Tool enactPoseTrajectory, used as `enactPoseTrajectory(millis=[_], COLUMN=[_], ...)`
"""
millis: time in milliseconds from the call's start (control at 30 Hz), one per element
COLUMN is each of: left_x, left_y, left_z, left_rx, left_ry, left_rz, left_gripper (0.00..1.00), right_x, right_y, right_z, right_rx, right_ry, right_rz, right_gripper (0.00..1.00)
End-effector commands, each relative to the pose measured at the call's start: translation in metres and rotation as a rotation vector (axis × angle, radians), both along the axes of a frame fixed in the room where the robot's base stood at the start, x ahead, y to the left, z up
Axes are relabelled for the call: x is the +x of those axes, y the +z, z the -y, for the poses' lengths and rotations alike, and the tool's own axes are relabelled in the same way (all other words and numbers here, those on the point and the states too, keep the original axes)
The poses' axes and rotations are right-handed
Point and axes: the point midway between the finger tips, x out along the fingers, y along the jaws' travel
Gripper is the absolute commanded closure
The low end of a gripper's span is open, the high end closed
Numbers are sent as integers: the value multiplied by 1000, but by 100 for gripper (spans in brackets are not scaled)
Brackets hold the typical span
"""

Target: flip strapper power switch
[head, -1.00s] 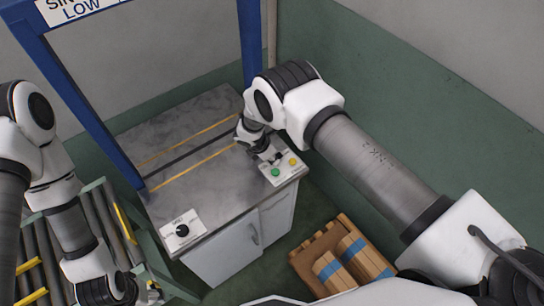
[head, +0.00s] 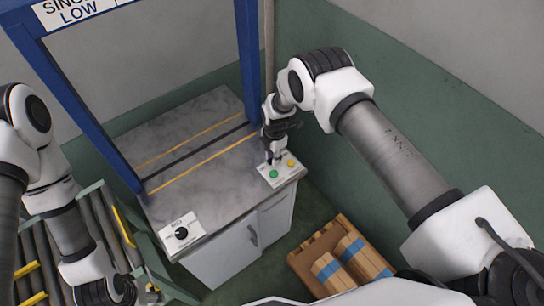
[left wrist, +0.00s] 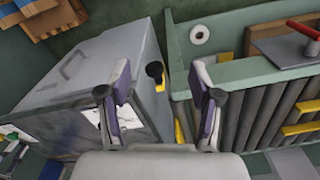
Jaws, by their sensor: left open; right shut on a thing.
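The strapper (head: 205,190) is a grey-topped cabinet under a blue arch. At its near right corner is a white control panel (head: 285,178) with a green button (head: 273,174) and a yellow button (head: 291,163). My right gripper (head: 274,160) points down at the panel's back part, shut on the power switch just behind the green button. The gripper hides the switch, so its position cannot be told. My left gripper (left wrist: 165,85) is open and empty in the left wrist view, away from the panel; in the head view it is at the lower left.
A white plate with a black dial (head: 181,233) sits at the strapper's near left corner. A roller conveyor (head: 100,220) stands at the left. A wooden crate with blue-banded packs (head: 340,262) is on the floor at the right. A green-and-grey wall stands behind my right arm.

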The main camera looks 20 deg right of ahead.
Motion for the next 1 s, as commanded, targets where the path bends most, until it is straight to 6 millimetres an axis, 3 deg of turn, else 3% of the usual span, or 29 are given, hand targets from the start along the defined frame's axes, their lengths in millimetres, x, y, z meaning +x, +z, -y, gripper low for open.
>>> enactPoseTrajectory(millis=[167, 200, 267, 667, 1000], left_x=[0, 0, 0, 0, 0], left_y=[0, 0, 0, 0, 0], left_z=[0, 0, 0, 0, 0], left_rx=[0, 0, 0, 0, 0], left_ry=[0, 0, 0, 0, 0], left_rz=[0, 0, 0, 0, 0], left_gripper=[36, 36, 36, 36, 36], right_x=[-3, -3, -3, 0, 1], right_y=[-2, -2, -2, 8, 87], right_z=[0, 0, 0, 0, 4], right_rx=[-1, -2, -2, -3, -1], right_ry=[1, 1, 1, 1, 0], right_rz=[-7, -7, -7, -1, -1], right_gripper=[100, 74, 52, 52, 52])
